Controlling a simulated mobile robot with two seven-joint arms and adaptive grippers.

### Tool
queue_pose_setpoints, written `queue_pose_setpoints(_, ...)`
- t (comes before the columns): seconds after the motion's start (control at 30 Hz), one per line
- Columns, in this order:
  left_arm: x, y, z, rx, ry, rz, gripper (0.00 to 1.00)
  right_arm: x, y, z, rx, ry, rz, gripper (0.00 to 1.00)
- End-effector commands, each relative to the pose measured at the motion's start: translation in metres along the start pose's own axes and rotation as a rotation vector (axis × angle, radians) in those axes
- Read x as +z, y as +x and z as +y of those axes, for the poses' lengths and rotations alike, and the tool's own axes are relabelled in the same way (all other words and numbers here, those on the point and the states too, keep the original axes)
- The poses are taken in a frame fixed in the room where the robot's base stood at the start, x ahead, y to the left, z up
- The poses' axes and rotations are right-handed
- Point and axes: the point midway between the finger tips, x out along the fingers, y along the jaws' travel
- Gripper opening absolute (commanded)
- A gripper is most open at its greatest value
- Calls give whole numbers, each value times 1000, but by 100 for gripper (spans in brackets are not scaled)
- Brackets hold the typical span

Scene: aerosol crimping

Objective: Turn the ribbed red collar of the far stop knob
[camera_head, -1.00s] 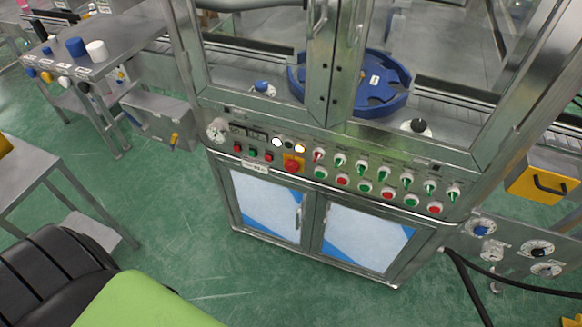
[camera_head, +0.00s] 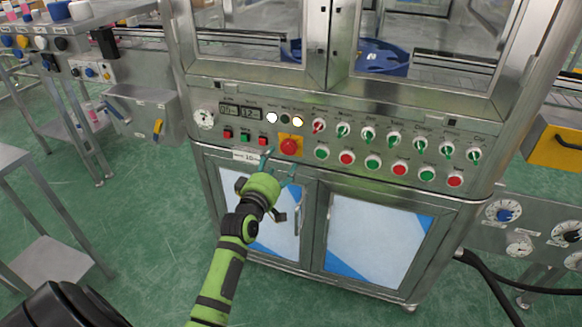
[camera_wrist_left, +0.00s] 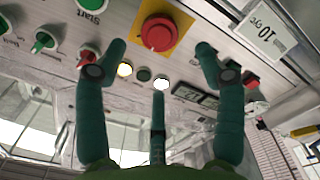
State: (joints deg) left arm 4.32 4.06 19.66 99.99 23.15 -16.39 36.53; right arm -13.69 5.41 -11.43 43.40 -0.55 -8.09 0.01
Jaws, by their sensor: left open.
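The red stop knob (camera_head: 290,147) sits on a yellow square plate on the sloped front panel of the steel machine. It also shows in the left wrist view (camera_wrist_left: 158,33), round and red, at the top middle. Ribs on its collar are too small to make out. My left gripper (camera_head: 278,168) is open and empty, just below and in front of the knob in the head view. In the left wrist view its teal fingertips (camera_wrist_left: 160,50) are spread, one on each side of the knob and apart from it. My right gripper is not in view.
Red and green buttons (camera_head: 346,159) and several selector switches (camera_head: 368,136) line the panel to the right. Small displays (camera_head: 240,112) and lit lamps (camera_head: 298,122) are above left. Cabinet doors with a handle (camera_head: 298,220) are below.

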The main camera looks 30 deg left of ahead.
Motion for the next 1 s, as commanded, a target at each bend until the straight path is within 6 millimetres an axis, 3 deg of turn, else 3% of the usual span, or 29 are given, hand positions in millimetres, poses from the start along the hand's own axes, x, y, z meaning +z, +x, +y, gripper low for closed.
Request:
queue_pose_setpoints(0.43,-1,60,1,1,2,0,70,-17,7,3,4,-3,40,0)
queue_pose_setpoints(0.83,0,68,1,0,3,0,70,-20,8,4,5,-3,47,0)
queue_pose_setpoints(0.87,0,68,1,0,3,0,62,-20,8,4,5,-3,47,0)
queue_pose_setpoints(0.9,0,68,1,0,3,-1,46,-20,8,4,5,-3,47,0)
queue_pose_setpoints(1.0,0,68,1,0,3,0,14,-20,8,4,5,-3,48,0)
